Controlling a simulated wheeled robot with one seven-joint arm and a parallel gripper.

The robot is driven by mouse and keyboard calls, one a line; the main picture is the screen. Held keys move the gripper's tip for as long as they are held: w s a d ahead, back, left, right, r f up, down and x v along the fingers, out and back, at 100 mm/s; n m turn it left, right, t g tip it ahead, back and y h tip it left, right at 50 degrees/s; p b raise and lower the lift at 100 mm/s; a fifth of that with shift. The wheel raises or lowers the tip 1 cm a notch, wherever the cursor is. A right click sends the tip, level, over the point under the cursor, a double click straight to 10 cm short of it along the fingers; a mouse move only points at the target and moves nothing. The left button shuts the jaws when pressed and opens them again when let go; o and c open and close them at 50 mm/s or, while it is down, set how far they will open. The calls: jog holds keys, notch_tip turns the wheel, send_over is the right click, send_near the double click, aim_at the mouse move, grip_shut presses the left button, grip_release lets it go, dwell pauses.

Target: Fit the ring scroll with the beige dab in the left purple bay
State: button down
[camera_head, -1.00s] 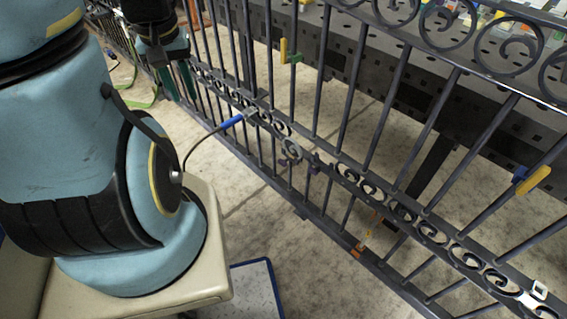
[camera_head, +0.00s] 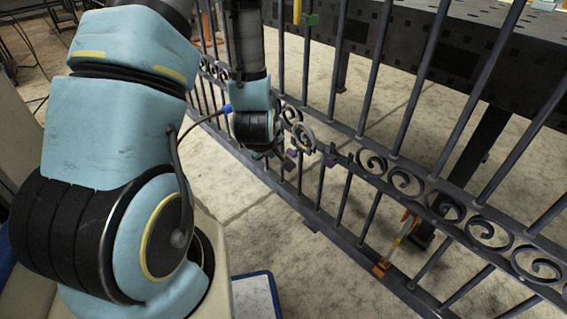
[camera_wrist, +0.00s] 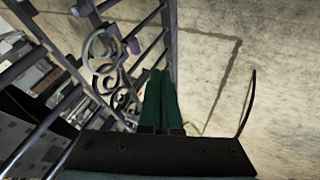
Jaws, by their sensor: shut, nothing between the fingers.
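The gate's lower band of iron scrollwork runs across the head view. A grey ring-shaped scroll (camera_head: 303,138) sits in that band, between two purple markers, the left one (camera_head: 290,155) and the right one (camera_head: 330,160). No beige dab can be made out on it. My gripper's green fingers (camera_wrist: 158,98) are shut and empty in the wrist view, close beside the gate. Ring scrollwork (camera_wrist: 103,47) and a purple marker (camera_wrist: 133,46) show ahead and left of the fingertips there. In the head view my wrist hides the fingers, just left of the ring scroll.
Dark gate bars (camera_head: 372,75) stand close around my wrist. A dark perforated table (camera_head: 455,45) stands behind the gate. A blue-edged panel (camera_head: 255,297) lies below.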

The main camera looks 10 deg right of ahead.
jog(key=b+x, duration=0.2)
jog(key=b, duration=0.5)
jog(key=shift+w+f+b, duration=0.1)
jog(key=shift+f+b, duration=0.15)
jog(key=shift+b, duration=0.1)
jog(key=shift+d+f+b, duration=0.1)
jog(key=shift+f+b, duration=0.05)
jog(key=shift+b, duration=0.75)
jog(key=w+d+f+b, duration=0.2)
jog(key=w+d+f, duration=0.3)
jog(key=w, duration=0.1)
jog(key=shift+f, duration=0.25)
jog(key=shift+w+d, duration=0.1)
jog(key=shift+d, duration=0.05)
